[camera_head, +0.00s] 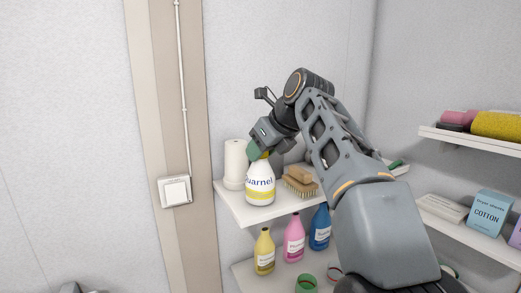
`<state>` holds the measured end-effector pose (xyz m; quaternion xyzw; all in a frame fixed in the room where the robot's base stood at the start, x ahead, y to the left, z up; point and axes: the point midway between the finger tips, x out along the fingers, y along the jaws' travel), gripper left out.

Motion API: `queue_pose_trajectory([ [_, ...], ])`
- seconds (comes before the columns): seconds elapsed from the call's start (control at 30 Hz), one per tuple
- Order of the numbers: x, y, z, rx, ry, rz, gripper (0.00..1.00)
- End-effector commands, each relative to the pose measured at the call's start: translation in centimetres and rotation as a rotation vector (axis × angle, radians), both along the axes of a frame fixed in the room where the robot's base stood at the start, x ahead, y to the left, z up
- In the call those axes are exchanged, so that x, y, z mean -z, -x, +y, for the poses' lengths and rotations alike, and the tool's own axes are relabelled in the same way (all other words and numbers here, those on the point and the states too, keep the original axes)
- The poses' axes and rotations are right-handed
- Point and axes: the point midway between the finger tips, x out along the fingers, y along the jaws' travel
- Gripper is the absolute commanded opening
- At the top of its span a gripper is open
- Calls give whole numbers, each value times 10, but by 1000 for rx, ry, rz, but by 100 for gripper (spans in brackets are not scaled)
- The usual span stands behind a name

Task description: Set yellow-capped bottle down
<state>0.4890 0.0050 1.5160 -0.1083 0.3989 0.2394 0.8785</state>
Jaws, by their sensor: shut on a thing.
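A white bottle (260,188) with a yellow band and dark lettering stands upright at the front left of the upper white shelf (254,216). Only a little yellow shows at its top, because my gripper (257,150) covers the cap. My gripper reaches down from the upper right and is shut on the bottle's top. The bottle's base appears to be at the shelf surface; I cannot tell if it bears its full weight there.
A white paper roll (235,164) stands close behind the bottle's left side. A wooden brush (299,182) lies just right of it. Below are a yellow bottle (264,252), a pink bottle (294,238) and a blue bottle (320,228). Side shelves hold a cotton box (487,213).

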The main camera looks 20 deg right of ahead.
Motion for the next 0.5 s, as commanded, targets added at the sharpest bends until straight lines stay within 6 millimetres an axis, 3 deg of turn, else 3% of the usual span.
queue_pose_trajectory([
  [0.27, 3, 0, 0, 1, 0, -2, 0],
  [0.3, 3, 0, 0, 0, 0, 0, 42],
  [0.5, 3, 0, 0, 0, 0, 0, 62],
])
